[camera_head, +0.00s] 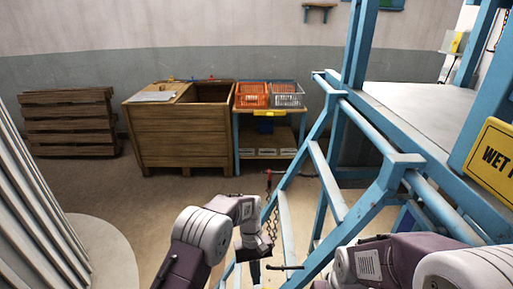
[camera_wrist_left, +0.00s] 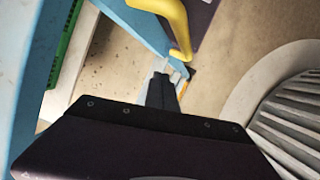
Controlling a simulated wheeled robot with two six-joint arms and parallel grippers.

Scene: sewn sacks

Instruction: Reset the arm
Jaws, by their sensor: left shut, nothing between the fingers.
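My left arm comes in from the bottom of the head view, and its gripper (camera_head: 254,270) hangs low in front of the blue steel frame. In the left wrist view the left gripper (camera_wrist_left: 162,92) shows as dark fingers close together, with nothing between them. It points down toward the floor beside a blue beam. My right arm (camera_head: 385,262) shows at the bottom right of the head view, but its gripper is out of the picture.
A blue stair frame (camera_head: 330,185) stands close to both arms. A yellow wet-floor sign (camera_head: 492,160) is at right. A wooden chest (camera_head: 180,135), an orange basket (camera_head: 251,95), a grey basket (camera_head: 287,95) and stacked pallets (camera_head: 68,122) stand by the wall.

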